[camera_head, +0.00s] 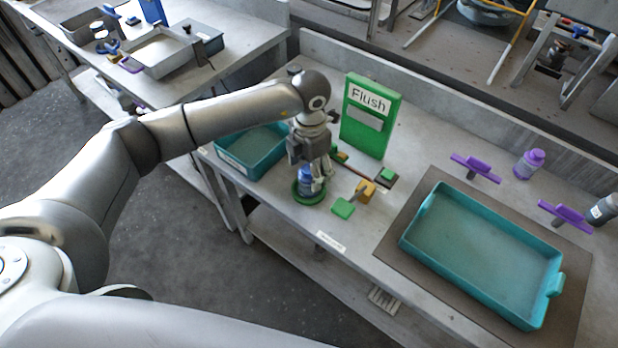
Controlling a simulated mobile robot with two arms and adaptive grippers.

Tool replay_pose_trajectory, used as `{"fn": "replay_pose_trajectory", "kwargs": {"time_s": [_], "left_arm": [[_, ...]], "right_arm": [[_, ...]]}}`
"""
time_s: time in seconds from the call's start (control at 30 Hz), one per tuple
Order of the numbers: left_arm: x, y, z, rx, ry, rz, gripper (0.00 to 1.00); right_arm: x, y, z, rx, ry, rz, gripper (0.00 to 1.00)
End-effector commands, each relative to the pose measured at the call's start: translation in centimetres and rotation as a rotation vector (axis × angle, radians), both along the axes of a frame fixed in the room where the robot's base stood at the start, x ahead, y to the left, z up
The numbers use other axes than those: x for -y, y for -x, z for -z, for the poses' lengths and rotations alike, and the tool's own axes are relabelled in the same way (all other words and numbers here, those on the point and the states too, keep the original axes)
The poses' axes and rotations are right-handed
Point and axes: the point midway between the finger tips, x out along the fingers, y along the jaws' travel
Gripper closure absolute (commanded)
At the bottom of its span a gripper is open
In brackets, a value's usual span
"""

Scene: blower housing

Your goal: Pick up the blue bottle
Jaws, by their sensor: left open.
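The blue bottle (304,180) stands upright in a green round holder (308,197) on the grey table, in front of the green "Flush" sign. My left gripper (318,180) comes down from above at the bottle, with its fingers open. A finger shows at the bottle's right side; the arm and gripper hide the bottle's top. I cannot tell whether the fingers touch it. My right gripper is not in view.
A teal bin (252,152) stands left of the bottle. The green Flush sign (369,115) rises behind. Small green and yellow parts (365,190) lie to the right. A large teal tray (483,253) sits on a brown mat, with a purple bottle (529,163) beyond.

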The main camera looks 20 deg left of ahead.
Motion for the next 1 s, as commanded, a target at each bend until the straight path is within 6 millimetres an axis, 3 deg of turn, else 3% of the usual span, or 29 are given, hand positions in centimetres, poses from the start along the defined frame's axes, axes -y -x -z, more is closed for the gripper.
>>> {"fn": "replay_pose_trajectory", "kwargs": {"time_s": [0.17,0.3,0.6,1.0], "left_arm": [[0.0,0.7,2.4,-0.008,-0.001,-0.001,0.28],[0.0,0.6,4.3,-0.005,0.0,-0.001,0.28],[0.0,0.5,4.9,-0.001,0.0,0.0,0.28],[0.0,0.5,4.8,-0.001,0.0,0.0,0.79]], "right_arm": [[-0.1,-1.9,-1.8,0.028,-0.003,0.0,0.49],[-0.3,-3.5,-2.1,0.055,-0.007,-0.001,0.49],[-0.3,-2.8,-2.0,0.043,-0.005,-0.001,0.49],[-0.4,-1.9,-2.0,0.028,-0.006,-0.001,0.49]]}}
